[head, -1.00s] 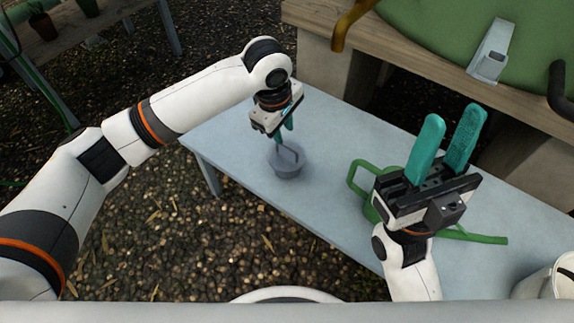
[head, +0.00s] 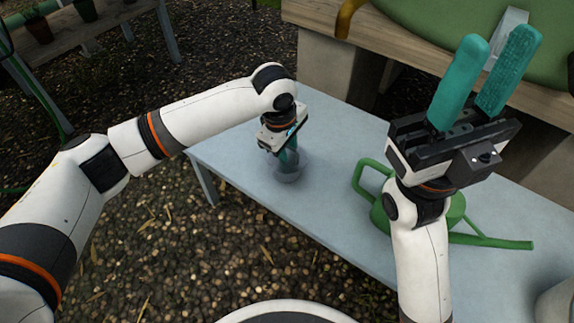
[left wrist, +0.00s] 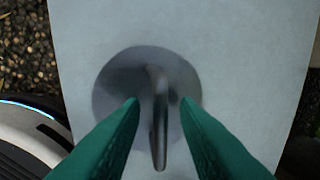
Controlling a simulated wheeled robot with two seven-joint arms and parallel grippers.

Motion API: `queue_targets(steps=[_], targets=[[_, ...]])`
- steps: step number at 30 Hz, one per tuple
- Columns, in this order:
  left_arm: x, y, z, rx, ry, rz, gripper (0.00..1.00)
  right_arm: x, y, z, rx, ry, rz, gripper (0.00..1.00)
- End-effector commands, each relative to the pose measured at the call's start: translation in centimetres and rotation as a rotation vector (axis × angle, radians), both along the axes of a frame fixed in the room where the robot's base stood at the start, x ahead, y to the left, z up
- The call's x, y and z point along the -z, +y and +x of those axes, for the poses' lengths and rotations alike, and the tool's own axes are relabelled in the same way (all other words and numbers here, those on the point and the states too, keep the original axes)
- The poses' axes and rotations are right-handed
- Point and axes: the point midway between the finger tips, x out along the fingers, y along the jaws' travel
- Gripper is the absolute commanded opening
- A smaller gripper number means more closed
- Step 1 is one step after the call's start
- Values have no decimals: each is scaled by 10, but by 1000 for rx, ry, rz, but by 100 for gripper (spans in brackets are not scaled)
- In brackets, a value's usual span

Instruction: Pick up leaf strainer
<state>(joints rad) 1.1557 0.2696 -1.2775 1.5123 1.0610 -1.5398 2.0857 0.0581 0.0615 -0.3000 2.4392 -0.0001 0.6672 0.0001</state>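The leaf strainer (head: 290,172) is a grey, round, bowl-like piece on the pale table, with an upright hooked handle. In the left wrist view its round body (left wrist: 112,92) lies below the fingers and its handle (left wrist: 158,120) runs between them. My left gripper (head: 291,160) is over the strainer, pointing down; in the left wrist view its teal fingers (left wrist: 160,108) are apart, one on each side of the handle, with gaps visible. My right gripper (head: 487,75) is raised, fingers pointing up, apart and empty.
A green watering can (head: 368,178) stands on the pale table (head: 335,130), partly hidden by my right arm. A pale container (head: 556,302) is at the lower right. A wooden bench (head: 400,50) with a green item stands behind the table.

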Motion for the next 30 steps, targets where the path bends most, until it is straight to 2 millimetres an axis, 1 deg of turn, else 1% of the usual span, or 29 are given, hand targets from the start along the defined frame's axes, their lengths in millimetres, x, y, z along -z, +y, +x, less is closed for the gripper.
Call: queue_targets(steps=[4, 9, 23, 27, 30], targets=[[-1, 0, 0, 0, 0, 0, 28, -1, 0, 0, 0, 0, 0, 36], [-1, 0, 0, 0, -1, -1, 0, 0, 0, 0, 0, 0, 0, 36], [-3, 0, 0, 0, -1, -1, 0, -2, 0, -1, -1, -1, 0, 36], [-13, 0, 0, 0, -1, -2, 0, -7, -1, -2, -1, -2, 3, 36], [-27, 0, 0, 0, -2, -3, 0, 4, -1, 3, -1, 53, 3, 36]])
